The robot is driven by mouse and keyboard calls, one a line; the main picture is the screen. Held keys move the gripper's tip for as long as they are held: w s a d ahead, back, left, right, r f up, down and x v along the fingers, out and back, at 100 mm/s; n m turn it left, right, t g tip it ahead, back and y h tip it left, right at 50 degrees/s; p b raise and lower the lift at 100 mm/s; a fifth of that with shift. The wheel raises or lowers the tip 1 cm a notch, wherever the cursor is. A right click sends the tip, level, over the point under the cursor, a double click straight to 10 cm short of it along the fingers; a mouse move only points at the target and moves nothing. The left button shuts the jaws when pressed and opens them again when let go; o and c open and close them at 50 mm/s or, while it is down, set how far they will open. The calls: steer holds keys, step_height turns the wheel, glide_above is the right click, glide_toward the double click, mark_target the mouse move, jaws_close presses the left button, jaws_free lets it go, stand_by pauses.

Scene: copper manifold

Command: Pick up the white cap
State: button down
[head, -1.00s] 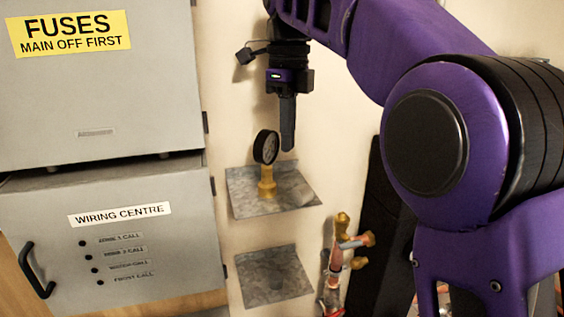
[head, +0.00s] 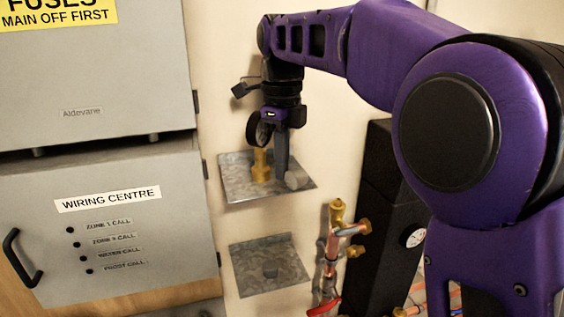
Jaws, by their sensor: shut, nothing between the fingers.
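My gripper (head: 282,180) points down over the upper metal shelf (head: 235,190), beside a brass stem (head: 260,166) with a dark round gauge (head: 258,130). The fingers look shut, seen nearly edge-on. No clearly white cap is visible. The gauge partly overlaps the gripper body in the picture.
Grey cabinets (head: 120,235) stand at left, the lower with a black handle (head: 22,268). Copper pipework with brass fittings (head: 337,212) and a black panel (head: 385,195) are at right.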

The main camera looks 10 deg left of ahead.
steer(key=shift+s+d, duration=0.2)
steer(key=shift+d, duration=0.55)
steer(key=shift+s+d, duration=0.15)
steer(key=shift+d, duration=0.55)
steer(key=shift+r, duration=0.15)
